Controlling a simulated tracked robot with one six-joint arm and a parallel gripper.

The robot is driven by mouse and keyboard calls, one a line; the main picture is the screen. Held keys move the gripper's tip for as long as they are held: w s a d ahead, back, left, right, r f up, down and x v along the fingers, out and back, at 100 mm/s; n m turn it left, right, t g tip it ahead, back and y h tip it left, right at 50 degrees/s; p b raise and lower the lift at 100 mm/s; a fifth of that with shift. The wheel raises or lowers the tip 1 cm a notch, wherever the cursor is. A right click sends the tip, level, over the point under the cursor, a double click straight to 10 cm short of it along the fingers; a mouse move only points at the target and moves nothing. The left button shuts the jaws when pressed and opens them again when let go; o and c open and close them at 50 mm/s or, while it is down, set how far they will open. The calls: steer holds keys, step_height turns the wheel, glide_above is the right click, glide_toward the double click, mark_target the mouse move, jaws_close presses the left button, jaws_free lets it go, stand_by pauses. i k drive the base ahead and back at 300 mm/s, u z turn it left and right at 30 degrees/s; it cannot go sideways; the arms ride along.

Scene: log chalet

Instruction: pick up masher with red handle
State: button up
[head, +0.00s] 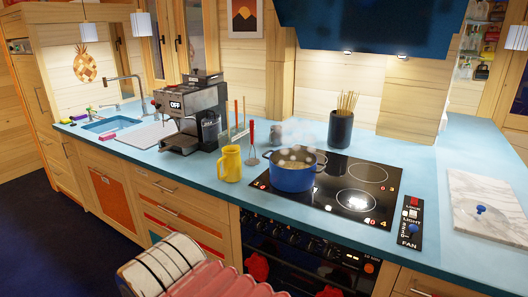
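The masher with a red handle (252,133) stands upright on the blue worktop, handle up. Its metal lower part is between the yellow mug (230,164) on its left and the blue pot (292,178) on its right. It seems apart from both. The wire end near the worktop is small and hard to make out. I cannot make out my gripper in the head view.
A coffee machine (190,113) stands left of the mug. Upright sticks (237,116) stand behind the masher. The steaming pot sits on the black hob (352,190). A ribbed cream and pink object (190,272), unclear to me, fills the bottom foreground.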

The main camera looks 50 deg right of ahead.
mark_target(252, 121)
steer(key=z, duration=1.65)
